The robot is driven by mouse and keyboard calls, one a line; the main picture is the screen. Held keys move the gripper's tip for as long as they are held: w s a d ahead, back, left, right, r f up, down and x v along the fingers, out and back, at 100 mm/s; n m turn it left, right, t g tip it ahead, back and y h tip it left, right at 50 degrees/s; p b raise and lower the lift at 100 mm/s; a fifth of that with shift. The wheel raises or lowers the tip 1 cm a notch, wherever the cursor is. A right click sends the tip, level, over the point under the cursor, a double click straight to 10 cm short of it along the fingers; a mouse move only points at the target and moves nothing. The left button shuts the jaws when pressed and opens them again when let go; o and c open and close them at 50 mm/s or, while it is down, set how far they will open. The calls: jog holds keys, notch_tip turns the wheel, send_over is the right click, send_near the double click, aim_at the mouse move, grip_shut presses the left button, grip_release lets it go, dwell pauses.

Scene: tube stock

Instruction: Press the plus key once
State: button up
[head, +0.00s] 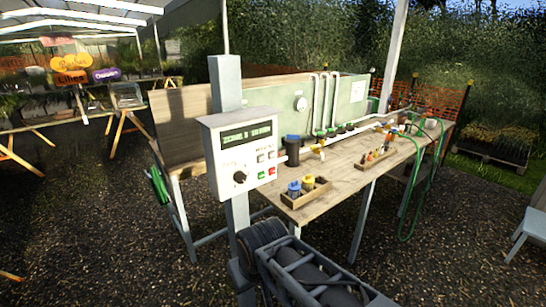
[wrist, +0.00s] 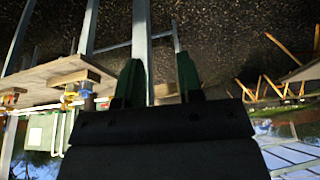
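A pale grey control box (head: 240,155) is fixed to a grey post (head: 228,85) at the left end of the bench. It has a dark display (head: 247,135) with green text too small to read, a black knob (head: 240,177), and small keys (head: 266,164) at its lower right: grey ones above, a green and a red one below. I cannot tell which key is the plus key. In the wrist view, my gripper (wrist: 159,75) shows two dark green fingers standing apart with nothing between them. The control box is not recognisable in that view.
A wooden bench (head: 345,178) holds a tray (head: 304,195) with blue and yellow items, several pipes and fittings. A green hose (head: 410,215) hangs at its right end. A green reel (head: 160,188) hangs near the left. Gravel ground in front is mostly clear.

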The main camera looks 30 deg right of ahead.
grip_shut()
dwell(1.2)
